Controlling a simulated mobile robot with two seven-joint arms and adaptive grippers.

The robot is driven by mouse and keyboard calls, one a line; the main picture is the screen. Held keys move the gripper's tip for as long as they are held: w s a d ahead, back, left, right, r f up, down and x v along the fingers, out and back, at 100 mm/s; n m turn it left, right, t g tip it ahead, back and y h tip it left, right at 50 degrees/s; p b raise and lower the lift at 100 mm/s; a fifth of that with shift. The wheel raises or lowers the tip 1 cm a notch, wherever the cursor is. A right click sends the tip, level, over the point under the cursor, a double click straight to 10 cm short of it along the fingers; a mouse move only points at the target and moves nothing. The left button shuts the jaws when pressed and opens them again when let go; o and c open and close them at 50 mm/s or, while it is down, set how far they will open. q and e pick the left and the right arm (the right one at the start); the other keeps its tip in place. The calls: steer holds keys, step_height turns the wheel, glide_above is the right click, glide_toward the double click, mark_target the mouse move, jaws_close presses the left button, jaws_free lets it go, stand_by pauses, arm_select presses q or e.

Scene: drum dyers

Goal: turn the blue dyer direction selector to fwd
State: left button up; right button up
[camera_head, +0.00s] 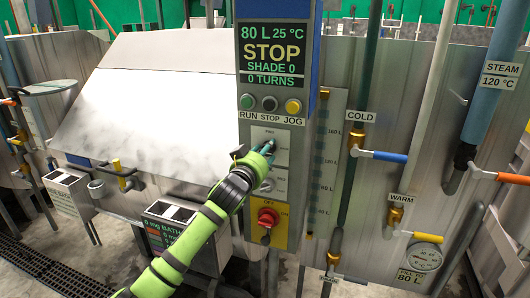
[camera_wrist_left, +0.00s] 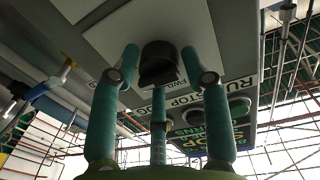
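The blue-sided dyer control column (camera_head: 314,60) stands in the middle of the head view. Its direction selector is a dark knob (camera_wrist_left: 159,58) on a pale plate (camera_head: 268,133); in the head view my fingers cover the knob. FWD lettering shows beside the knob in the wrist view, but I cannot tell where the knob points. My left gripper (camera_head: 268,150) is at the plate. In the wrist view its three green fingers (camera_wrist_left: 159,75) are spread around the knob, two flanking it and one below in the picture; contact is unclear. My right gripper is not in view.
Above the selector are the STOP display (camera_head: 272,53) and the RUN, STOP and JOG buttons (camera_head: 270,104). A red rotary switch (camera_head: 267,217) sits below it. A level gauge (camera_head: 325,150) and the cold-water pipe (camera_head: 362,90) stand close on the right.

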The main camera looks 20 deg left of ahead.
arm_select(q)
steer(key=c, duration=0.4)
steer(key=shift+n, duration=0.3)
steer(key=n, duration=0.2)
steer(key=shift+r+n, duration=0.1)
steer(key=shift+n, duration=0.2)
steer(key=n+p, duration=0.1)
steer(key=n, duration=0.2)
steer(key=shift+r+n, duration=0.1)
steer(key=shift+n, duration=0.2)
steer(key=n+p, duration=0.2)
steer(key=n, duration=0.3)
steer(key=shift+n+t, duration=0.3)
steer(key=shift+n, duration=0.1)
steer(key=n+p, duration=0.3)
steer(key=n, duration=0.2)
steer(key=shift+a+n+y, duration=0.1)
steer(key=shift+n+y, duration=0.2)
steer(key=shift+n, duration=0.1)
